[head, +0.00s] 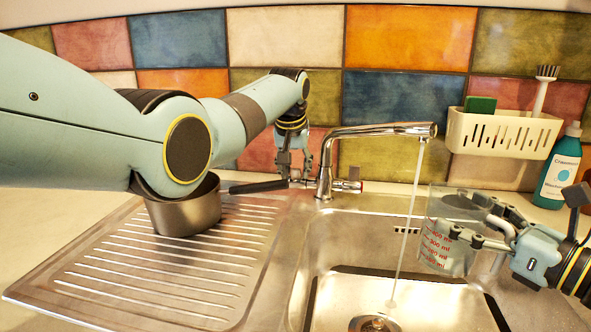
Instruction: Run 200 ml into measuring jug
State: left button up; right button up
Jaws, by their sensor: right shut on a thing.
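The tap (380,131) is running. A thin stream falls from its spout to the drain, passing just left of the measuring jug. The clear measuring jug (436,247) has red ml marks and is held over the sink's right side. My right gripper (468,220) is shut on the jug from the right. I cannot make out a water level in it.
A dark saucepan (186,214) stands on the ribbed drainboard (150,268), its handle reaching toward the tap base. The steel sink (340,240) has its drain (374,324) at the front. A white caddy (502,134) and a teal bottle (560,168) are at the right.

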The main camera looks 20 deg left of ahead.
pick_arm(q)
jog(key=shift+o, duration=1)
jog(key=shift+r, duration=0.1)
jog(key=v, duration=1.1)
jog(key=shift+r, duration=0.3)
jog(key=shift+s+d, duration=0.1)
